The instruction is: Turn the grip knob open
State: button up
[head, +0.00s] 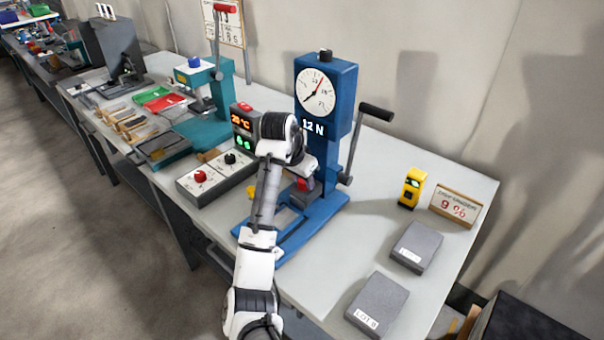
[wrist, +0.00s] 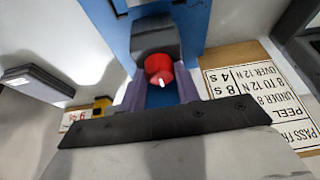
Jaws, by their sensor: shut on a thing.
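The red grip knob (wrist: 158,68) sits on a dark grey clamp block (wrist: 155,38) of the blue tester, with a white mark on its face. In the head view the red knob (head: 303,184) shows partly behind my wrist, low on the tester (head: 341,98). The tester's dial reads above a "12 N" label. My gripper (wrist: 160,88) has one pale purple finger on each side of the knob and is shut on it. The exact finger contact is partly hidden by the dark gripper body.
A black-handled crank (head: 376,111) sticks out right of the tester. A control box (head: 215,178) with red and black knobs stands to the left. Two grey blocks (head: 416,247), a yellow device (head: 411,188) and a "9 %" sign (head: 455,206) are on the right. The right table edge is open.

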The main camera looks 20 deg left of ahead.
jog(key=n+y+p, duration=0.1)
jog(key=n, duration=0.1)
jog(key=n+p, duration=0.1)
jog(key=n, duration=0.1)
jog(key=shift+d+r+n+y+p, duration=0.2)
jog(key=shift+n+y+p, duration=0.1)
jog(key=shift+y+p, duration=0.1)
jog(key=shift+f+n+y+p, duration=0.1)
jog(key=shift+n+y+p, duration=0.8)
jog(key=shift+n, duration=1)
jog(key=o, duration=1)
